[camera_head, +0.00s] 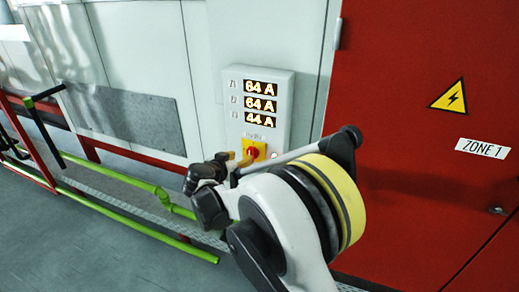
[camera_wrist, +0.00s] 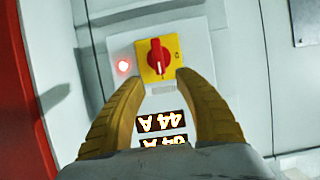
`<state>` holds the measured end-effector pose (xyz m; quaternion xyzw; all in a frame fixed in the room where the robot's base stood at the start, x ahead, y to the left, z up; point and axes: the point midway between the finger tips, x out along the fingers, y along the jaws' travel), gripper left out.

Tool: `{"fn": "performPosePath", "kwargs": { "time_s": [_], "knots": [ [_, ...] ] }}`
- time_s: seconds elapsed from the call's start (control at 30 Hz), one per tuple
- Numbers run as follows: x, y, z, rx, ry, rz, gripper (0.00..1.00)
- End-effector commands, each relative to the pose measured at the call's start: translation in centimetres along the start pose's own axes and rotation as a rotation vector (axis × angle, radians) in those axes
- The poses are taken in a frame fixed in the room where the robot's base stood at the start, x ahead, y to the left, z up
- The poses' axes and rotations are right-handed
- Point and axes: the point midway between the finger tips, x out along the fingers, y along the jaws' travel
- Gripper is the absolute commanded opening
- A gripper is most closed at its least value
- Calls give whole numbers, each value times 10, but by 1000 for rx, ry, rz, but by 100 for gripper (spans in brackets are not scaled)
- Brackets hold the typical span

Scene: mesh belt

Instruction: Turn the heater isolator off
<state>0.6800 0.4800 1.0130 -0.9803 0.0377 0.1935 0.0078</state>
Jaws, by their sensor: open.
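The heater isolator is a red rotary knob (camera_wrist: 158,57) on a square yellow plate (camera_wrist: 145,73), on the front of a pale grey control box. In the wrist view the knob's grip ridge stands roughly along the picture's vertical. My gripper (camera_wrist: 155,82) is open, its two yellow-brown fingers apart and pointing at the plate. The knob lies just beyond the fingertips, between their lines, and nothing is held. In the head view the knob (camera_head: 253,152) shows beside my gripper (camera_head: 236,160), partly hidden by my arm.
A lit red lamp (camera_wrist: 123,66) sits beside the yellow plate. A red cabinet door (camera_head: 420,150) with a warning triangle and "ZONE 1" label stands right. Green rails (camera_head: 120,178) run low at left.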

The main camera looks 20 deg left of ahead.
Motion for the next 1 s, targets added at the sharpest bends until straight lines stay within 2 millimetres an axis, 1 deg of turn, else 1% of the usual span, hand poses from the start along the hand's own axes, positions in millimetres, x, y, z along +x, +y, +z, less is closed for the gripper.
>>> {"fn": "performPosePath", "kwargs": {
  "time_s": [0.03,0.3,0.43,0.6,0.87,0.9,0.97,1.0],
  "knots": [
    [10,1,2,1,-1,2,40],
    [64,2,3,1,-2,3,40],
    [84,2,2,0,-2,3,40],
    [96,1,1,-1,-2,1,40],
    [98,2,0,0,-2,1,40],
    [98,2,0,0,-2,1,39],
    [98,2,0,0,-2,1,20],
    [98,2,0,0,-2,1,8]
  ]
}}
